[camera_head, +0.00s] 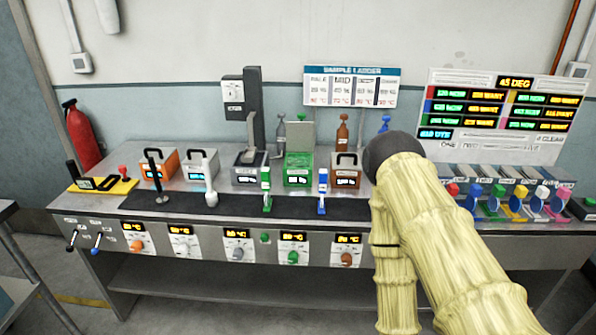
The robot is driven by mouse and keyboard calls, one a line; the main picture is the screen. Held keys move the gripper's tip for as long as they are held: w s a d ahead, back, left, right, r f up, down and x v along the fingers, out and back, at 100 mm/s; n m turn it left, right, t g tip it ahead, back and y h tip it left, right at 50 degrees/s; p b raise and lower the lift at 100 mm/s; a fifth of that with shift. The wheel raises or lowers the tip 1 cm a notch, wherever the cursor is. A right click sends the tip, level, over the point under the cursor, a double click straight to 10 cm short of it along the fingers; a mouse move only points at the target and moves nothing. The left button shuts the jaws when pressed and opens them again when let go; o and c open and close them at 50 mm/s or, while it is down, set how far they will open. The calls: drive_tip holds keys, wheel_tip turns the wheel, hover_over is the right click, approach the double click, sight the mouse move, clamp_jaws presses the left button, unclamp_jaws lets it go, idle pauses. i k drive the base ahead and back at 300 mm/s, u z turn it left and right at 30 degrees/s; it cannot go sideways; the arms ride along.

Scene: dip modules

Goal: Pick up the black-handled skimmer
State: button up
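A black-handled tool (153,175), which looks like the black-handled skimmer, stands upright on the dark mat at the left of the bench. Its lower end is small and hard to make out. Similar upright tools stand in a row to its right: a white one (209,185), a green one (266,188) and a blue one (322,190). My arm, in a pale yellow sleeve with a dark rounded joint, fills the right of the view, well to the right of the black-handled tool. My gripper is not in view.
Behind the tools stand dip modules, orange (157,170), white (196,172) and green (298,178) among them. A yellow pad (120,188) lies at far left. Knobs and displays line the bench front (205,245). The dark mat (240,206) is clear between tools.

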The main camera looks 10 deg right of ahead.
sight(162, 200)
drive_tip(key=z, duration=0.05)
drive_tip(key=i, duration=0.75)
drive_tip(key=u, duration=1.95)
